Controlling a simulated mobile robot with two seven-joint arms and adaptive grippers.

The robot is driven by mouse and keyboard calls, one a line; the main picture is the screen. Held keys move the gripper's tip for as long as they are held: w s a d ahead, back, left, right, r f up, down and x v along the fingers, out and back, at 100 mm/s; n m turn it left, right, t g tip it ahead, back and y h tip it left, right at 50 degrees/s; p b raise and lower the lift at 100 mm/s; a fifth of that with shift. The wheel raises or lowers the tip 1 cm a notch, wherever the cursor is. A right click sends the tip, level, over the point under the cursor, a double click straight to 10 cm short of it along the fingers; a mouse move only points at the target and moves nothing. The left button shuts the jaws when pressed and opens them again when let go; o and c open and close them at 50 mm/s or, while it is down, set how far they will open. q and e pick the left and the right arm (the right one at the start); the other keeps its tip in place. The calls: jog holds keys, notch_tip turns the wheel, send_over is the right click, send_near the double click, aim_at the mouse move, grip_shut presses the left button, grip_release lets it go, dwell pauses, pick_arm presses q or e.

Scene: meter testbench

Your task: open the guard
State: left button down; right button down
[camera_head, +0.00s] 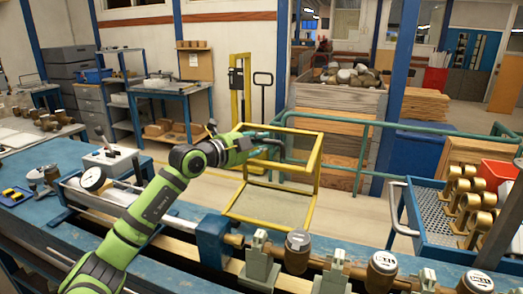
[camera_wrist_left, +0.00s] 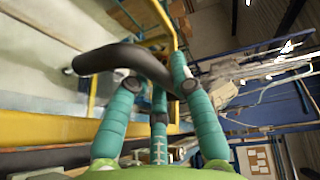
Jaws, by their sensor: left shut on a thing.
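The guard (camera_head: 313,165) is a yellow frame around a clear panel, standing raised and tilted above the far side of the test bench. My left gripper (camera_head: 277,143) is at the guard's upper left part, with my green arm reaching over the bench. In the left wrist view, the teal fingers (camera_wrist_left: 157,80) are closed around a dark curved handle (camera_wrist_left: 105,58), with yellow guard bars (camera_wrist_left: 45,129) beside it. The exact grip contact is partly hidden by the fingers. My right gripper is not in view.
Brass meters (camera_head: 298,240) sit in a row along the blue bench (camera_head: 40,225). A gauge (camera_head: 93,179) stands at left. A blue trolley (camera_head: 415,217) with brass parts stands at right. Green railing (camera_head: 362,160) runs behind the guard.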

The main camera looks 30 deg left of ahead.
pick_arm(q)
jog(key=shift+w, duration=0.25)
jog(key=shift+w+f, duration=0.15)
jog(key=shift+w, duration=0.05)
jog(key=c, duration=1.3)
grip_release()
jog(key=shift+s, duration=0.1)
jog(key=shift+c, duration=0.2)
jog(key=v, duration=1.2)
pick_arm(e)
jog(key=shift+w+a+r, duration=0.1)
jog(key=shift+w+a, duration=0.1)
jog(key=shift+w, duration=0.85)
